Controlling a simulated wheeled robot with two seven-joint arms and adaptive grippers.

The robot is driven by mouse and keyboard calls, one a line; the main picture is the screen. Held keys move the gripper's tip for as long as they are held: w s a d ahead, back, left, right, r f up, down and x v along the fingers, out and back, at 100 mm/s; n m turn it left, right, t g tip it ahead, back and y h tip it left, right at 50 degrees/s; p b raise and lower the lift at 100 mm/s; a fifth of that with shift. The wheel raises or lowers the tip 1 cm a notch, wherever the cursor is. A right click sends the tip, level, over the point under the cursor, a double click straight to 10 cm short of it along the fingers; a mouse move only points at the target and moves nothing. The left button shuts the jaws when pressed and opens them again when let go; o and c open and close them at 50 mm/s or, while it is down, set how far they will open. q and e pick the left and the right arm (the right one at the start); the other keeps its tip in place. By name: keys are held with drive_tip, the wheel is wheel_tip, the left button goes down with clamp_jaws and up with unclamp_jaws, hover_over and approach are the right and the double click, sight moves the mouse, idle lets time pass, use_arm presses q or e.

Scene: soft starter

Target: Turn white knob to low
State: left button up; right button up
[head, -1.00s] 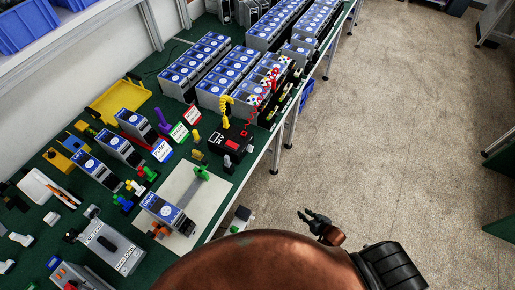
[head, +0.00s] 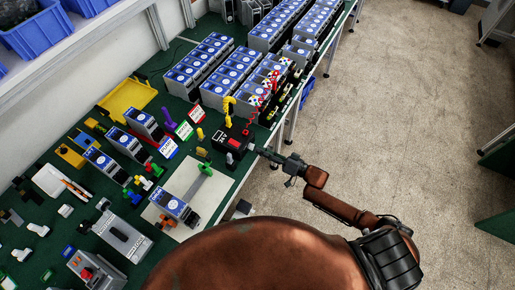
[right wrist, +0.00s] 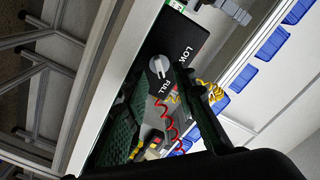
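The white knob (right wrist: 158,66) sits on a black panel (right wrist: 173,48) in the right wrist view, between the labels LOW and FULL. I cannot clearly tell which label its pointer faces. In the head view the panel belongs to a black box (head: 232,136) with a red part, near the table's right edge. My right gripper (head: 259,151) is beside the box's right end. In the wrist view its two dark fingers (right wrist: 155,95) are spread, empty, with the knob ahead of the gap and apparently not held. My left gripper is not in view.
A pale mat (head: 205,185) with a blue-topped unit lies in front. The floor to the right is free.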

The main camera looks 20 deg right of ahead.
sight(251, 147)
drive_tip(key=shift+x, duration=1.4)
drive_tip(key=shift+c, duration=0.4)
clamp_jaws()
